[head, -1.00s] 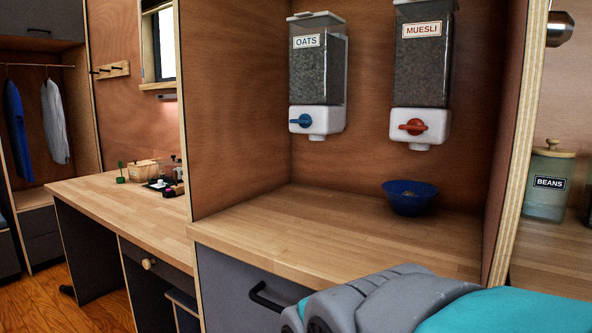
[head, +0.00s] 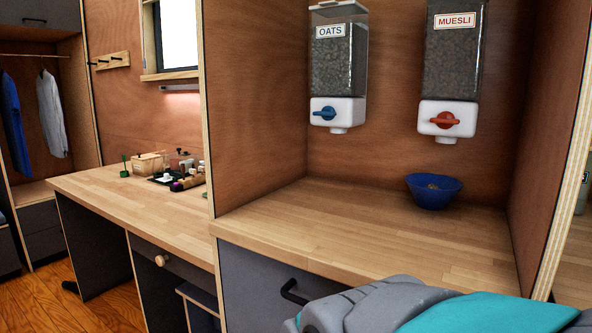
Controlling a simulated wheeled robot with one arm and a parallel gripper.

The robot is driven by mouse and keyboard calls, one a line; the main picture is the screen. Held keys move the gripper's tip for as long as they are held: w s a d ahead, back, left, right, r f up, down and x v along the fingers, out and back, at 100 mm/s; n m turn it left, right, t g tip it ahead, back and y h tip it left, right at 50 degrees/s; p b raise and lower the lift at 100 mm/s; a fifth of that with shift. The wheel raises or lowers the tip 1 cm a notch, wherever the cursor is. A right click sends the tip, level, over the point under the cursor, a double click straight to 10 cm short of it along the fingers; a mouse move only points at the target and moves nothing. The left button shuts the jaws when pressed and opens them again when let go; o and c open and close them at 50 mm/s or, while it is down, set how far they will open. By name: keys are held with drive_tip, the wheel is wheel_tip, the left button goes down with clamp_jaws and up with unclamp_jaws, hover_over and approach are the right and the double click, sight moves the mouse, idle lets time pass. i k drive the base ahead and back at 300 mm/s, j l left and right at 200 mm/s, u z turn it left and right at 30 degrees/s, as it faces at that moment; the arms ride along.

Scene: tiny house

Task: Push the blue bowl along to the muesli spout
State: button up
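The muesli dispenser (head: 452,65) hangs on the back wall, with a white base and a red knob. Its spout (head: 445,140) points down, above the bowl and slightly to its right in the picture. The oats dispenser (head: 338,70) with a blue knob hangs to the left. My grey and teal arm shows at the bottom right, in front of the counter.
Wooden side walls close the alcove left and right (head: 560,150). The counter left of the bowl is clear. A lower desk (head: 120,207) with small items stands at left.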

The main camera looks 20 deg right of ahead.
sight(430, 191)
drive_tip(key=i+j, duration=0.15)
drive_tip(key=j, duration=0.25)
drive_tip(key=i+j, duration=0.2)
drive_tip(key=j, duration=0.2)
drive_tip(key=i+j, duration=0.15)
drive_tip(key=j, duration=0.2)
drive_tip(key=i+j, duration=0.15)
drive_tip(key=j, duration=0.25)
drive_tip(key=i+j, duration=0.15)
drive_tip(key=j, duration=0.25)
drive_tip(key=i+j, duration=0.2)
drive_tip(key=j, duration=0.2)
drive_tip(key=i+j, duration=0.15)
drive_tip(key=j, duration=0.2)
drive_tip(key=i+j, duration=0.15)
drive_tip(key=j, duration=0.25)
drive_tip(key=z, duration=3.05)
